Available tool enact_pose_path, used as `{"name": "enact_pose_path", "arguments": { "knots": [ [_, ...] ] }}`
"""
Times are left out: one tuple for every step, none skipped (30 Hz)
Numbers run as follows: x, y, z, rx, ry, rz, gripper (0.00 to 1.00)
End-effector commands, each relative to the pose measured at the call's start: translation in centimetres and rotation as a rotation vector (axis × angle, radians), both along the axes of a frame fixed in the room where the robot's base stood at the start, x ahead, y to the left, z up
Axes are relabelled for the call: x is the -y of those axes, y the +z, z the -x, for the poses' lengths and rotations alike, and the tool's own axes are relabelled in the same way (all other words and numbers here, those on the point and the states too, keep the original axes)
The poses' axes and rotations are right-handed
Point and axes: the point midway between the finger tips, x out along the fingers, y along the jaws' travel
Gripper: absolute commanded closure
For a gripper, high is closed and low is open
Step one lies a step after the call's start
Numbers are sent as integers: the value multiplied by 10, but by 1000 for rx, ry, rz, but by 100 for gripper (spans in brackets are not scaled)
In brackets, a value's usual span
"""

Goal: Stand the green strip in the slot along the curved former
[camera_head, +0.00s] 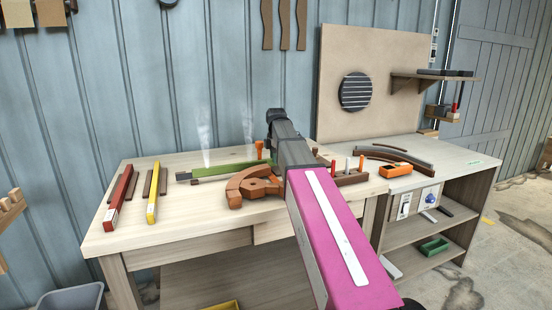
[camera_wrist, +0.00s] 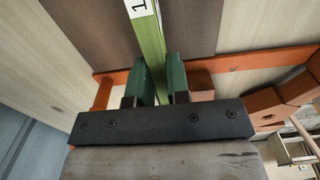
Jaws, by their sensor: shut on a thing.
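The green strip (camera_head: 222,169) lies lengthwise along the back of the worktable in the head view, with its right part behind my arm. In the wrist view the green strip (camera_wrist: 151,45) runs between the green fingers of my gripper (camera_wrist: 161,82), which is shut on it. A white label marked 1 is on the strip. The curved former (camera_head: 240,187), a reddish-brown wooden arc, sits in front of the strip, left of my arm. My arm hides part of that area. I cannot make out the slot.
A red strip (camera_head: 121,192) and a yellow strip (camera_head: 153,193) lie at the table's left. A rack with upright pegs (camera_head: 350,177) stands right of my arm. Dark curved pieces (camera_head: 393,156) and an orange device (camera_head: 397,169) lie on the right bench.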

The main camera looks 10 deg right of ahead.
Motion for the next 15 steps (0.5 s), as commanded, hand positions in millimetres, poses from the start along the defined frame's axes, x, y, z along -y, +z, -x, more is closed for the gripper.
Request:
{"name": "enact_pose_path", "arguments": {
  "knots": [
    [0,0,0,0,0,0,100],
    [0,0,0,0,0,0,100],
    [0,0,0,0,0,0,100],
    [0,0,0,0,0,0,100],
    [0,0,0,0,0,0,100],
    [0,-1,0,0,0,0,100],
    [0,-1,0,0,0,0,100],
    [0,-1,0,0,0,0,100],
    [0,-2,0,0,0,0,100],
    [0,-2,0,0,0,0,100],
    [0,-3,0,0,0,0,100],
    [0,-3,0,0,0,0,100],
    [0,-3,0,0,0,0,100],
    [0,-4,0,0,0,0,100],
    [0,-4,0,0,0,0,100]
  ]
}}
